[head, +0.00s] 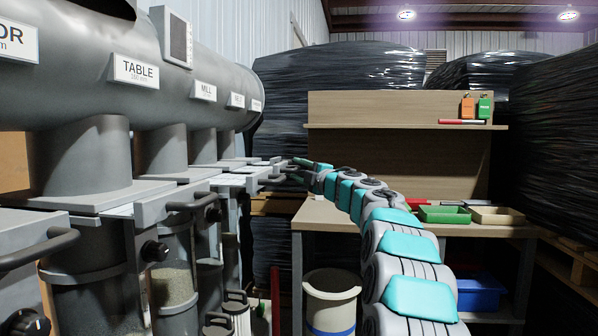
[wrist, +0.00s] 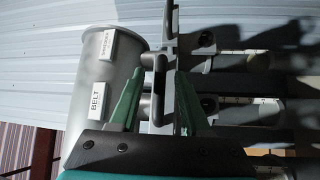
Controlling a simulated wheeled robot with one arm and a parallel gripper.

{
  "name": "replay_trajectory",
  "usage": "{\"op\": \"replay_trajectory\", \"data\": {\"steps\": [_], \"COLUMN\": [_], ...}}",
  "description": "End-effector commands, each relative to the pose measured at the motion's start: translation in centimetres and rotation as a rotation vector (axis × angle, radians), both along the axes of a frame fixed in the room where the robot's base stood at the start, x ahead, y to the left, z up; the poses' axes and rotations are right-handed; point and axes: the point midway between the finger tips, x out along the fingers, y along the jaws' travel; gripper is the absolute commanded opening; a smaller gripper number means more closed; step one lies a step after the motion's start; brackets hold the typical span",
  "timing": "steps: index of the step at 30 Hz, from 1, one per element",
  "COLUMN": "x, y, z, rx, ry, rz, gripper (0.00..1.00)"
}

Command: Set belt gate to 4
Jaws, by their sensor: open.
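The belt gate's plate (wrist: 173,42) shows edge-on in the wrist view, beside the grey duct end with the BELT label (wrist: 97,98). A dark grey bar handle (wrist: 159,88) stands out from it. My gripper (wrist: 155,92) is open, its two green fingers on either side of the handle. Whether either finger touches the handle I cannot tell. In the head view my gripper (head: 312,165) is small, at the far end of the row of gates. The BELT label is too small to read there, and no gate number is legible.
A large grey duct with a TABLE label (head: 135,71) and a MILL label (head: 203,91) runs along the left. Nearer gates have protruding handles (head: 192,201) and dark knobs.

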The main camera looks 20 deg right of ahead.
Motion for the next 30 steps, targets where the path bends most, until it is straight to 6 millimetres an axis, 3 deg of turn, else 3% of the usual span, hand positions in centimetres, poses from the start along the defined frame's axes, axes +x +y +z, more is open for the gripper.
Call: {"op": "replay_trajectory", "data": {"steps": [8,22,30], "x": [-0.4,-6.2,-7.6], "y": [-0.1,-1.2,-1.5], "z": [-0.1,-0.9,-1.1], "rx": [0.001,0.001,0.000], "ry": [0.000,0.001,0.000], "rz": [0.000,-0.003,-0.001], "gripper": [0.47,0.47,0.47]}}
